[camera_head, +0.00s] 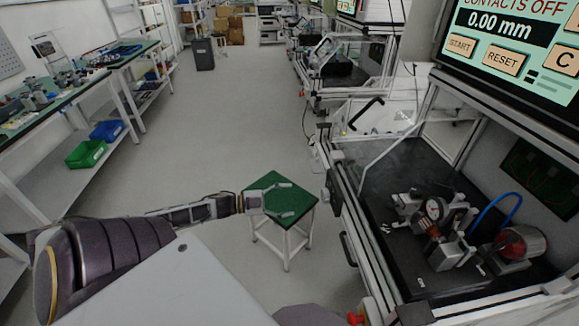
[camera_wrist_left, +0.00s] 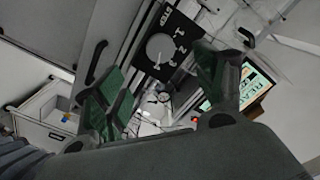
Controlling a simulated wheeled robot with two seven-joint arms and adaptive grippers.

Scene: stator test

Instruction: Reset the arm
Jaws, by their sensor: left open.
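My left arm (camera_head: 130,240) reaches in from the left in the head view. Its gripper (camera_head: 284,200) is open, with its two fingers spread above the green-topped stool (camera_head: 268,182); nothing shows between them. In the left wrist view the gripper (camera_wrist_left: 160,88) also shows open and empty, with green pads on its fingers. The test station's screen (camera_head: 515,45) reads "CONTACTS OFF" and "0.00 mm", with START and RESET buttons. The test fixture (camera_head: 440,225), with a round gauge, sits on the station's black bed. My right gripper does not show in either view.
The test station's frame (camera_head: 345,215) stands right of my left gripper, with a clear panel at its opening. A red-domed device (camera_head: 515,245) and blue tube lie inside. Workbenches with green (camera_head: 87,154) and blue bins (camera_head: 106,131) line the left. The aisle floor (camera_head: 240,110) is clear.

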